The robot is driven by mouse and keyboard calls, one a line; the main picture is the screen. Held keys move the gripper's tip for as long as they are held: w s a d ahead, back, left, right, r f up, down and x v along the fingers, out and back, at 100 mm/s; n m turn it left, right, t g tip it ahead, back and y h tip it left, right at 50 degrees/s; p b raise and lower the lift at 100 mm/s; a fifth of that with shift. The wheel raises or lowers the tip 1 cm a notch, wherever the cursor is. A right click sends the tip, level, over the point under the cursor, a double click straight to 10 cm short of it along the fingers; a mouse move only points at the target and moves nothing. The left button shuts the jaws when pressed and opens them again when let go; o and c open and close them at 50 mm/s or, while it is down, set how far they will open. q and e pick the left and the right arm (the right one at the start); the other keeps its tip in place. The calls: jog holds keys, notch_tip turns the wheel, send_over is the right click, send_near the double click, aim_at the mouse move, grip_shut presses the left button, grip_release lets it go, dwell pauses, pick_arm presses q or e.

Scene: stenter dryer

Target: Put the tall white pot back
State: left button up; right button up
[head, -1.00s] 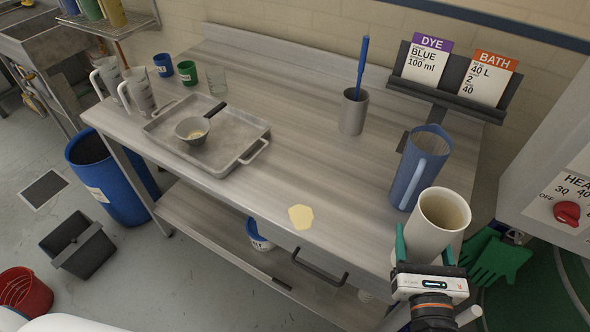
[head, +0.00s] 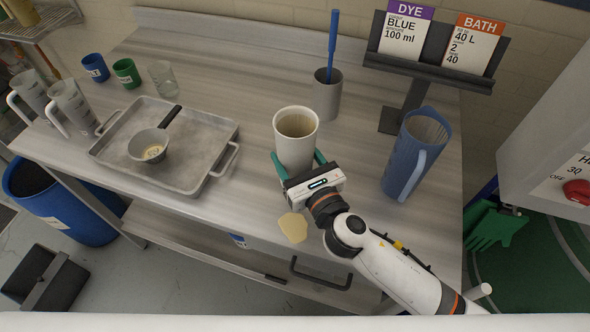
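The tall white pot (head: 296,140) is upright over the middle of the steel table, with a brownish inside. My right gripper (head: 298,164), with green fingers, is shut around its lower part from the front. I cannot tell whether the pot's base touches the table. My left gripper is not in view.
A grey cup with a blue stick (head: 327,94) stands behind the pot, and a blue pitcher (head: 417,152) stands to its right. A metal tray (head: 205,130) with a small pan (head: 149,144) is to the left. A yellow patch (head: 293,227) lies near the front edge. The card stand (head: 430,68) is at back right.

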aim_at(295, 169)
notch_tip(295, 169, down, 4)
jog(key=shift+w+r+b, duration=0.1)
jog(key=shift+w+b, duration=0.05)
jog(key=shift+b, duration=0.5)
jog(key=shift+f, duration=0.25)
jog(key=o, duration=1.2)
jog(key=shift+o, duration=0.2)
